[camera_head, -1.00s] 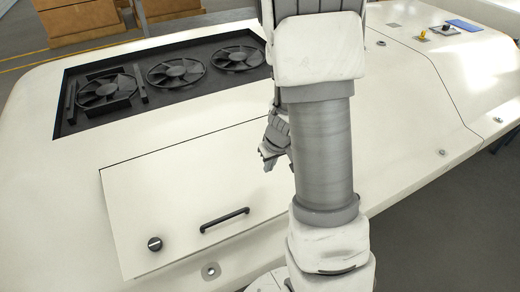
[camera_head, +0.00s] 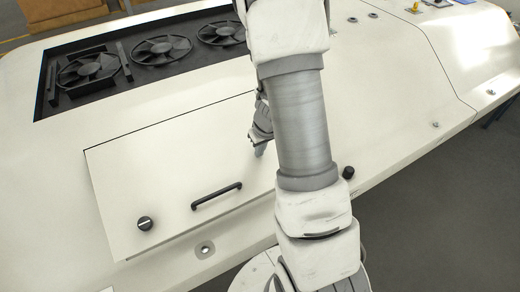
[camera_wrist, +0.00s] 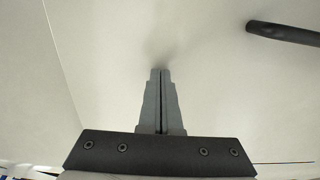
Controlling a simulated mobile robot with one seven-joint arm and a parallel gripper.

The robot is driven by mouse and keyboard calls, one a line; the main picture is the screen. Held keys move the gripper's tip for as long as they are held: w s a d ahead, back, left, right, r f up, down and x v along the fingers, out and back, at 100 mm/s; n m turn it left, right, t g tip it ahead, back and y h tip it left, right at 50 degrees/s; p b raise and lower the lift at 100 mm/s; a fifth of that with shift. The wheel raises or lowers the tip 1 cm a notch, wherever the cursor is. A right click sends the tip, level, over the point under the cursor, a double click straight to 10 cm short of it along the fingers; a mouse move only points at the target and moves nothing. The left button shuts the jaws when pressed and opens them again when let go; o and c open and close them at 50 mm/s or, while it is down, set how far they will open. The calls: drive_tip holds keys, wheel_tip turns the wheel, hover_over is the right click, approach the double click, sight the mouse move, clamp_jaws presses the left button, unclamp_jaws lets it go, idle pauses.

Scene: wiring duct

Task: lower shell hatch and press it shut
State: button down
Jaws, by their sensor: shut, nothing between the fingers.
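My gripper (camera_head: 260,150) is over the hatch's right part, partly hidden by my arm. In the wrist view my gripper (camera_wrist: 160,72) is shut and empty, its tips at or very near the pale hatch panel (camera_wrist: 215,75). The handle (camera_wrist: 285,33) is at upper right there.
A dark recess with several parts, including three fans (camera_head: 161,49), lies behind the hatch. A second black knob (camera_head: 348,172) is on the shell right of my arm. A round fitting (camera_head: 205,249) sits in front of the hatch. Shell fittings stand at the far right.

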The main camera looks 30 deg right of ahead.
drive_tip(key=shift+w+f+b, duration=0.55)
drive_tip(key=shift+f+b, duration=0.2)
drive_tip(key=shift+f, duration=0.2)
drive_tip(key=shift+w+f+b, duration=0.55)
drive_tip(key=shift+f+b, duration=0.15)
drive_tip(key=shift+f, duration=0.1)
idle(0.3)
drive_tip(key=shift+w+a+f+b, duration=0.1)
drive_tip(key=shift+w+f+b, duration=0.45)
drive_tip(key=shift+f+b, duration=0.15)
drive_tip(key=shift+f, duration=0.15)
